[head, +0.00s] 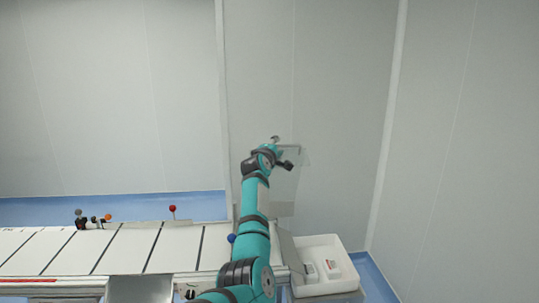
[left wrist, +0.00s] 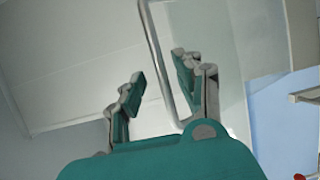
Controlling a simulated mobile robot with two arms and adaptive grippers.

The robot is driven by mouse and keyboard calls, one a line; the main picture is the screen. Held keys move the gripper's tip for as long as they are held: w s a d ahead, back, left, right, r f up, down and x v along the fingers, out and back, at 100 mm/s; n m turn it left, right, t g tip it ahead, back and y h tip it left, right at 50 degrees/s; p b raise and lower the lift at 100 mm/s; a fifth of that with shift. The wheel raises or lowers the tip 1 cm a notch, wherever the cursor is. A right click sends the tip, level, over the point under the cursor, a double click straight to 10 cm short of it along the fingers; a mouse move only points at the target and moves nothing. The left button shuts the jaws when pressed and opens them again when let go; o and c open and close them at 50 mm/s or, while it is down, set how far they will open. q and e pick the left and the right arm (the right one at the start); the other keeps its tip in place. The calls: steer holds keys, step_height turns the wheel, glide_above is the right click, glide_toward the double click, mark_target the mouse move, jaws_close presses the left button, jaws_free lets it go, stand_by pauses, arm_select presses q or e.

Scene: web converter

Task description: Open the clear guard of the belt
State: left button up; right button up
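The clear guard (head: 284,192) stands raised, roughly upright, behind my left arm at the right end of the belt (head: 128,248). Its see-through panel is faint and partly hidden by my arm. My left gripper (head: 277,146) is high up at the guard's upper part. In the left wrist view, my left gripper (left wrist: 157,82) has its fingers spread. The guard's metal bar handle (left wrist: 164,62) runs down between them, nearer the right finger and not clamped. Clear panel (left wrist: 222,60) shows behind that finger. My right gripper is not in view.
A white bin (head: 348,284) with white packs (head: 331,268) stands right of the belt. Knobs rise by the belt: red (head: 172,208), orange (head: 108,217) and blue (head: 231,238). A pale wall (head: 120,95) is behind. The space above the belt's left part is clear.

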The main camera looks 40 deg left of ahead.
arm_select(q)
steer(key=v, duration=0.9)
steer(key=shift+s+d, duration=0.2)
steer(key=shift+s, duration=0.15)
steer(key=shift+r, duration=0.15)
